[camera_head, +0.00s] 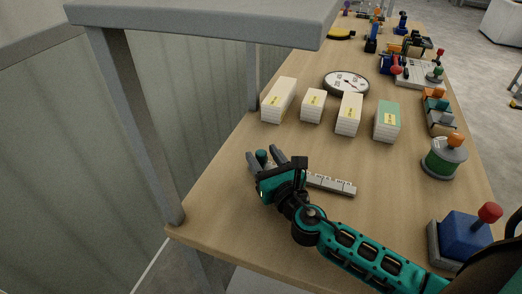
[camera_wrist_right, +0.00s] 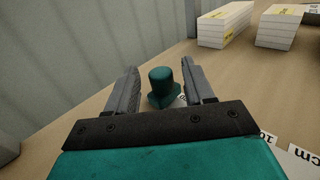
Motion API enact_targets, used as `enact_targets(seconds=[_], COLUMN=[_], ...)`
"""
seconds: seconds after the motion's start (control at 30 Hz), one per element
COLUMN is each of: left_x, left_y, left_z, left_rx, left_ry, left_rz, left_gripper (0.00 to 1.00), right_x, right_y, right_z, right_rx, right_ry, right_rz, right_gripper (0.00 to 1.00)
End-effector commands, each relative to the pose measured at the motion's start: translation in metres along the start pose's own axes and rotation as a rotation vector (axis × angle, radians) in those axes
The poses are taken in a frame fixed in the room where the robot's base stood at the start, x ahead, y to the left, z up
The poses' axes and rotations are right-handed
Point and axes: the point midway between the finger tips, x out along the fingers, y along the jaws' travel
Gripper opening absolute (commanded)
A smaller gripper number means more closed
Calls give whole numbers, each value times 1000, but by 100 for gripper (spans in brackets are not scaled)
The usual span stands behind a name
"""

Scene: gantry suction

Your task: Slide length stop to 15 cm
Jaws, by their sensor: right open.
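A teal length stop with a round knob (camera_wrist_right: 163,84) sits low on the ruler, between the open fingers of my right gripper (camera_wrist_right: 160,88) in the right wrist view. The fingers stand on either side of it; I cannot tell whether they touch it. In the head view the stop's knob (camera_head: 262,157) shows between the fingertips of my right gripper (camera_head: 264,157). The pale ruler (camera_head: 332,184) sticks out to the right from under the gripper. Its marks are only partly readable, and most of its left part is hidden by my gripper. My left gripper is not in view.
Several white stacked blocks (camera_head: 279,100) and one green-topped block (camera_head: 387,121) stand behind the ruler. A round dial (camera_head: 346,84) lies behind them. A green spool-like device (camera_head: 444,157) and a blue box with a red knob (camera_head: 461,236) stand at right. A grey shelf frame (camera_head: 128,100) rises at left.

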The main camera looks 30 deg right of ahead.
Motion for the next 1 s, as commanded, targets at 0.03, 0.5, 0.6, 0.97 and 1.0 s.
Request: enact_targets(seconds=[0.03,0.5,0.6,0.97,1.0], left_x=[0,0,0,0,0], left_y=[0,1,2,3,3], left_z=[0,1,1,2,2], left_rx=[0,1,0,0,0], left_ry=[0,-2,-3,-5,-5], left_rz=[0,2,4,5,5], left_gripper=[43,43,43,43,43], right_x=[7,20,20,20,20], right_y=[0,0,0,0,0], right_z=[0,-1,0,0,0], right_rx=[0,-1,-1,-1,-1], right_ry=[-1,1,1,1,1], right_rz=[0,1,1,1,1], right_gripper=[53,53,45,10,7])
